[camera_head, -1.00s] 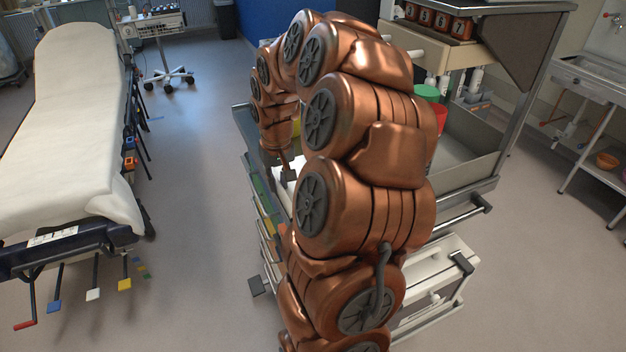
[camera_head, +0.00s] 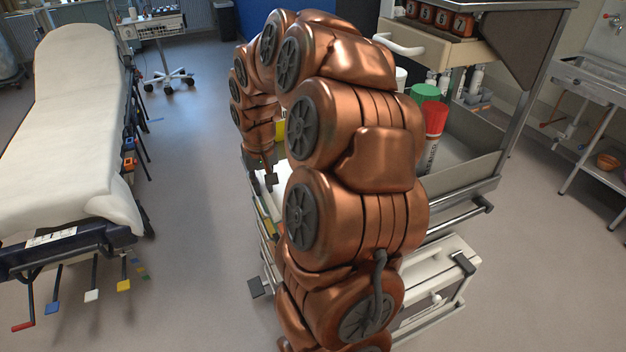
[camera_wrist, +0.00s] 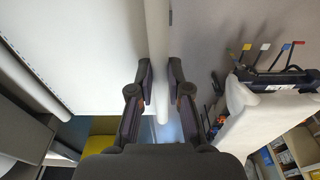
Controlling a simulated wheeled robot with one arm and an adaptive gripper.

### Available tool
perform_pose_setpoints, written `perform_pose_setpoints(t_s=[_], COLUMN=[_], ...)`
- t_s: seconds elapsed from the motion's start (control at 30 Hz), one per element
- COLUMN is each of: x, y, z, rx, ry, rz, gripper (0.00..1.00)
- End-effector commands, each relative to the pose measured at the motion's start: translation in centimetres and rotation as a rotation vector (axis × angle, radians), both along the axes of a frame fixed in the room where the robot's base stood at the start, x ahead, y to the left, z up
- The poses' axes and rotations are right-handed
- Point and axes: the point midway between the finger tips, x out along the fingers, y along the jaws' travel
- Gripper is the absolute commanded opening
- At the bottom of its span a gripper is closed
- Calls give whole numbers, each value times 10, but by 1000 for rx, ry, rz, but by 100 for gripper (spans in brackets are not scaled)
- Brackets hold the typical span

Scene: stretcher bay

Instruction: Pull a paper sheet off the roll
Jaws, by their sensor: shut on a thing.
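My gripper (camera_wrist: 161,78) is in the middle of the wrist view, with its two dark fingers close on either side of a narrow white strip (camera_wrist: 157,35). The strip looks like the paper sheet's edge, and the fingers are shut on it. A broad white surface lies to its left in that view; I cannot tell whether it is paper or the cart top. In the head view my gripper (camera_head: 271,178) hangs at the left side of the cart (camera_head: 466,213), partly hidden by my arm.
A stretcher (camera_head: 75,110) with a white cover stands at the left, and it also shows in the wrist view (camera_wrist: 262,122). A red-topped can (camera_head: 433,125) and a green-lidded container (camera_head: 425,92) stand on the cart. The floor between cart and stretcher is clear.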

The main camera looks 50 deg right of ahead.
Motion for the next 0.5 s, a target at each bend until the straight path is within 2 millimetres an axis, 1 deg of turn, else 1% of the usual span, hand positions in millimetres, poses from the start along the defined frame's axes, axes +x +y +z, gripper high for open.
perform_pose_setpoints(t_s=[0.17,0.5], x=[3,4], y=[6,7], z=[0,0], rx=[0,0], ry=[0,-1], rz=[1,0], gripper=[0,0])
